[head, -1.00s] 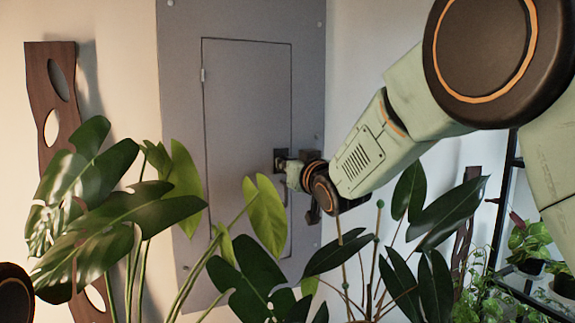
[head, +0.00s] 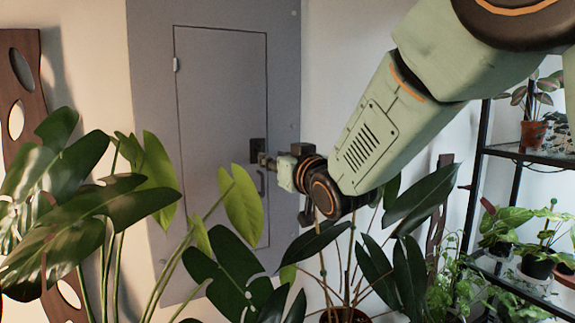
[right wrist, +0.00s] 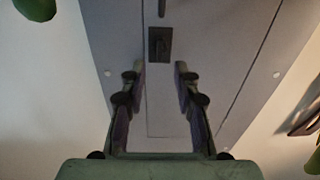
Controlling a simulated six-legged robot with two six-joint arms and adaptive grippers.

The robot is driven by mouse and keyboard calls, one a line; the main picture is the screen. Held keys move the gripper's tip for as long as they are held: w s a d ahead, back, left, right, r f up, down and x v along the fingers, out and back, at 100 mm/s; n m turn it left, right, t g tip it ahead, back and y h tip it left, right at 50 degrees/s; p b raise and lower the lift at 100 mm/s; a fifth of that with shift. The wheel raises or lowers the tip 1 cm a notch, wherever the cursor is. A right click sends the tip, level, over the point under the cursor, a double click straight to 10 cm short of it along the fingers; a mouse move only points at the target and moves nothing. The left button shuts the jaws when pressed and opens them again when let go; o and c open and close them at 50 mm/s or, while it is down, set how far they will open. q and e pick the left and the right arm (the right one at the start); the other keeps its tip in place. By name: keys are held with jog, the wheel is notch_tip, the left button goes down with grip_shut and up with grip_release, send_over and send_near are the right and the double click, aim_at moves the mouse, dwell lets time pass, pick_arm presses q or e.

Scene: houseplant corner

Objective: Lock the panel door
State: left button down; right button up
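The grey panel door (head: 215,110) looks flush with its wall panel (head: 150,60). A dark lock plate (head: 258,147) sits at its right edge, with an upright bar handle (head: 260,183) just below. In the right wrist view the plate (right wrist: 159,43) has a small raised piece, whose turn I cannot tell, and the dark handle (right wrist: 161,8) is above it. My right gripper (head: 266,161) is in front of the plate. In the wrist view its two fingers (right wrist: 160,76) are spread with nothing between them, and the plate lies beyond their tips. My left gripper is out of view.
Large-leaved plants (head: 90,200) and a darker-leaved plant (head: 235,270) stand in front of the panel's lower part. A black shelf (head: 515,153) with pots stands at right. A brown wooden strip (head: 30,85) with holes is at left.

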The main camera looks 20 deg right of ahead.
jog(key=s, duration=0.2)
jog(key=s+d, duration=0.1)
jog(key=s, duration=0.2)
jog(key=shift+s, duration=0.2)
jog(key=s+d+f+m+g+h+b, duration=0.1)
jog(key=s+f+g+b, duration=0.2)
jog(key=f, duration=1)
jog(key=s+d+f+g+h, duration=0.1)
jog(key=s+d+f+g, duration=0.3)
jog(key=f, duration=0.8)
jog(key=s+a+f+m+g+h+b, duration=0.15)
jog(key=s+f, duration=0.35)
jog(key=f, duration=0.8)
jog(key=s+d+f+g+b, duration=0.2)
jog(key=s+f+g+b, duration=0.5)
jog(key=s+f, duration=2)
jog(key=s+g, duration=0.2)
jog(key=s, duration=0.1)
jog(key=shift+s+f, duration=0.2)
jog(key=shift+s, duration=0.15)
